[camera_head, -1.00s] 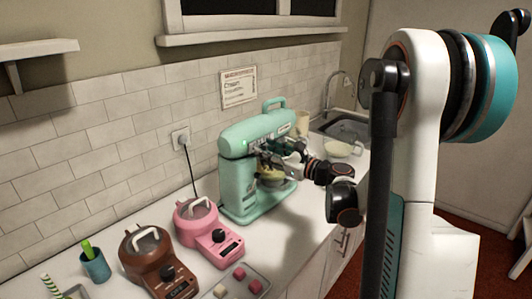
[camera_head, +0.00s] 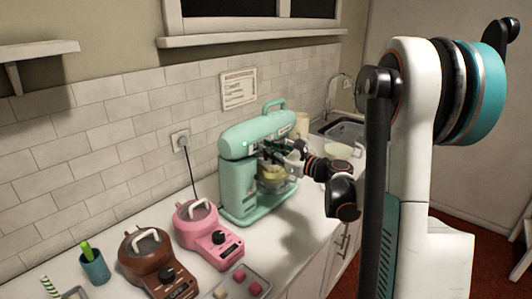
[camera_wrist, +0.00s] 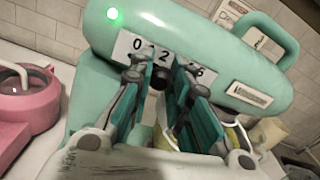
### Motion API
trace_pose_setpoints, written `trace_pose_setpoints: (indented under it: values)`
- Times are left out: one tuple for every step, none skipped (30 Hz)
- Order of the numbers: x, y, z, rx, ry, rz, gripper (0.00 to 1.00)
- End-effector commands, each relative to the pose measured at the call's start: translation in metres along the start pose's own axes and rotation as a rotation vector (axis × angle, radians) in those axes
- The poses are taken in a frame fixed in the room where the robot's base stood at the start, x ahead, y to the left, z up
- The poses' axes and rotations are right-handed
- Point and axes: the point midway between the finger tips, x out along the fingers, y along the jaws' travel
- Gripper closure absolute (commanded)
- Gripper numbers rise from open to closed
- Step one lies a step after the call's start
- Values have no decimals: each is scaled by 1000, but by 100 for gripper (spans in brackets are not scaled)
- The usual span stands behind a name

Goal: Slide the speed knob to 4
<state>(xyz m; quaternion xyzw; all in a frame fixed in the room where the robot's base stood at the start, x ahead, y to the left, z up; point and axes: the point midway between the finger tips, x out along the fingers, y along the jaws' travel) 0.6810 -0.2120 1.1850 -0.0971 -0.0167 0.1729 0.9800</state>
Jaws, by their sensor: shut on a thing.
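The mint-green stand mixer (camera_head: 238,190) stands on the counter, and its head fills the upper wrist view (camera_wrist: 190,30). A white speed scale (camera_wrist: 120,48) on its side shows 0, 2 and, partly hidden, what looks like a 6. The spot where a 4 would be is behind my right finger. My gripper (camera_wrist: 160,80) is shut on the small dark speed knob (camera_wrist: 159,77), which shows between its fingers just below the 2. The fingers hide most of the knob and its slot. A green light (camera_wrist: 113,14) glows on the head.
A pink waffle-iron-like appliance (camera_head: 200,235) and a brown one (camera_head: 150,262) stand left of the mixer. A tray (camera_head: 262,278) with small cubes lies in front. A yellowish bowl (camera_head: 272,180) sits under the mixer head. The tiled wall is close behind.

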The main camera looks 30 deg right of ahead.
Motion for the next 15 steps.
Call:
trace_pose_setpoints:
  values:
    - [0,-11,-3,1,0,-4,100]
    - [0,-17,-4,1,0,-4,100]
    - [0,-22,-5,1,0,-4,100]
    - [-1,-25,-5,1,0,-3,100]
    - [-1,-27,-5,1,-1,-2,100]
    - [0,-27,-5,1,-1,-1,100]
    - [0,-27,-5,1,-1,-1,100]
    - [0,-27,-5,1,-1,-1,100]
    - [0,-26,-5,1,0,-1,100]
    - [0,-26,-5,1,0,-1,100]
    - [0,-26,-5,0,0,-1,100]
    - [0,-26,-5,0,0,0,100]
    - [0,-26,-5,0,0,0,78]
    - [0,-26,-5,0,0,0,72]
    - [0,-26,-5,0,0,0,63]
